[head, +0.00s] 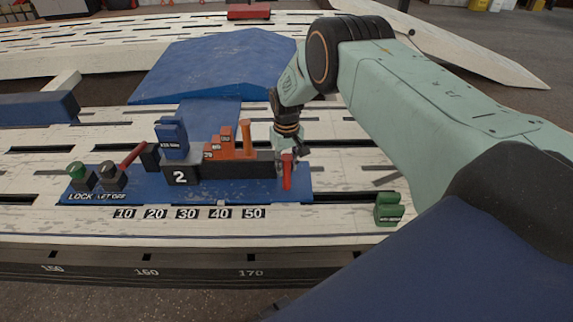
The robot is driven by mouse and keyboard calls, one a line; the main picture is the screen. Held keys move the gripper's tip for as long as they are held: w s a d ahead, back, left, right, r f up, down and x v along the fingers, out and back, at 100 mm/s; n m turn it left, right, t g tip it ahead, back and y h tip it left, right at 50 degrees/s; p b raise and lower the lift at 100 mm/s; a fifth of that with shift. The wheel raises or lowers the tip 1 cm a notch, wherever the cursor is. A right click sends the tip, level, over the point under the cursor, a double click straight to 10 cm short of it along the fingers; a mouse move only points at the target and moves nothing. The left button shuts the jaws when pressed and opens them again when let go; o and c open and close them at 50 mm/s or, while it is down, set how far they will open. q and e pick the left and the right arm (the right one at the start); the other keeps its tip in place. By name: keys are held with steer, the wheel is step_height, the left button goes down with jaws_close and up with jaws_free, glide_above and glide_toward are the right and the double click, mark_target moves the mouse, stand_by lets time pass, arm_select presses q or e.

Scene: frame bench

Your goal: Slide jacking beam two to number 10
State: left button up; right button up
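Jacking beam two (238,170) is a dark beam with a white "2" on its front block, lying on a blue base plate (140,193). A blue block (172,139) and orange steps (222,146) stand on top of it. The number labels 10 (124,213) to 50 (253,213) run in a row in front; the block marked "2" is above about 30. My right gripper (287,158) points down at the beam's right end, by an upright red piece (287,172). Its fingers are small and partly hidden, so contact and opening are unclear. My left gripper is out of view.
A green block (389,208) sits at the right. A blue ramp-shaped piece (215,65) lies behind. The slatted bench (330,235) is clear in front.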

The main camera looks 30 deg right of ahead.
jaws_close()
steer(key=shift+w+a, duration=0.1)
steer(key=shift+a, duration=0.1)
stand_by(0.6)
